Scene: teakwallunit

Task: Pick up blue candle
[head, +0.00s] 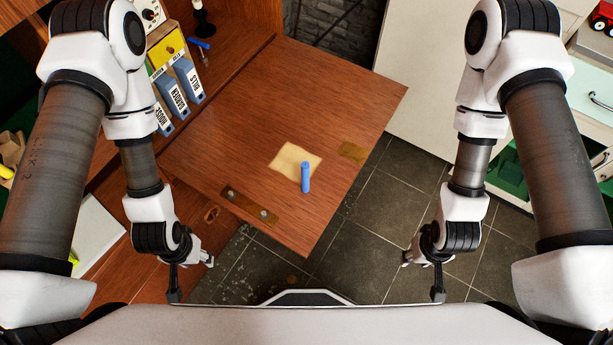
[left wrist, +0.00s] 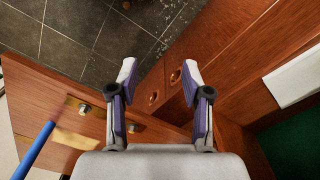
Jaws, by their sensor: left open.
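The blue candle (head: 306,178) appears to stand upright on the lowered wooden board (head: 240,140), at the near edge of a cream paper or cloth square (head: 285,158). The candle also shows in the left wrist view (left wrist: 34,150), at the lower left and cut off by the frame. My left gripper (head: 191,277) is open and empty, left of and nearer than the candle, off the board's near edge. Its spread fingers show in the left wrist view (left wrist: 159,74), with nothing between them. My right gripper (head: 421,277) looks open and empty, to the right of the board over the floor.
Blue labelled binders (head: 180,93) stand in the wall unit at the left, by a yellow box (head: 166,48) and a dark candlestick (head: 203,18). Metal hinge fittings (head: 249,207) sit on the board's near edge. Dark tiled floor (head: 375,225) lies open to the right.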

